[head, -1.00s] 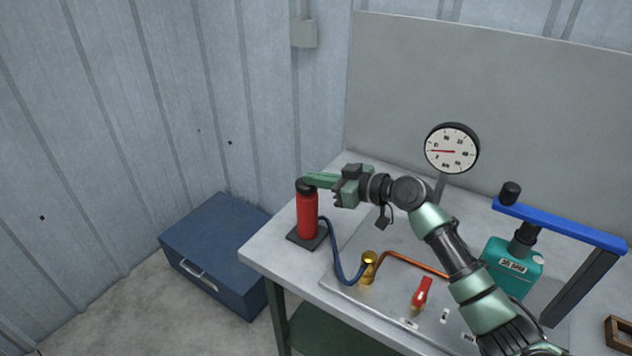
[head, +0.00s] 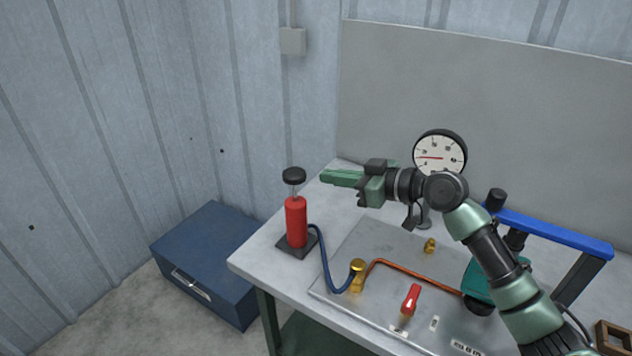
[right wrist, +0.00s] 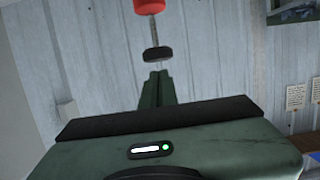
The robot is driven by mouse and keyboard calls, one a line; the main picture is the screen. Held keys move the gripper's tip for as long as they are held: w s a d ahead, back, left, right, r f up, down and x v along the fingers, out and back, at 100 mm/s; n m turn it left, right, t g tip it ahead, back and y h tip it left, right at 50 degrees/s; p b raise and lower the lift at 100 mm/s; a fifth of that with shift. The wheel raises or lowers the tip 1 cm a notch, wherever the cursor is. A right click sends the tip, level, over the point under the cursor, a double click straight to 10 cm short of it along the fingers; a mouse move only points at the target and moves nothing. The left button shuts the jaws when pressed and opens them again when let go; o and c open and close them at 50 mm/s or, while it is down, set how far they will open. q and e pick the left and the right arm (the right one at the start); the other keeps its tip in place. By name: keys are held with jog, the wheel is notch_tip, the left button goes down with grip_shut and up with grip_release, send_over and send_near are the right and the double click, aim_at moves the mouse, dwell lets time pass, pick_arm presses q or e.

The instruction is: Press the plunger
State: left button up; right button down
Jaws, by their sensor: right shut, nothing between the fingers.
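The red pump cylinder (head: 296,220) stands upright on a dark base plate at the left end of the workbench. Its plunger (head: 294,176) has a black knob on a thin rod, and a length of rod shows above the red body. My right gripper (head: 325,177) is shut and empty, just right of the knob at about its height, with a gap between them. In the right wrist view the knob (right wrist: 158,53) hangs below the red cylinder (right wrist: 149,6), upside down, beyond the shut fingertips (right wrist: 156,78). My left gripper is not in view.
A blue hose (head: 325,262) runs from the pump to a brass fitting (head: 357,270) and copper pipe. A red-handled valve (head: 411,298), round gauge (head: 440,157) and blue bar (head: 555,232) are to the right. A blue chest (head: 207,262) sits on the floor.

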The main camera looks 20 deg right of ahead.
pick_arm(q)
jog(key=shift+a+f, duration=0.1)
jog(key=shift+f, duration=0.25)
pick_arm(e)
jog(key=shift+v, duration=1.1)
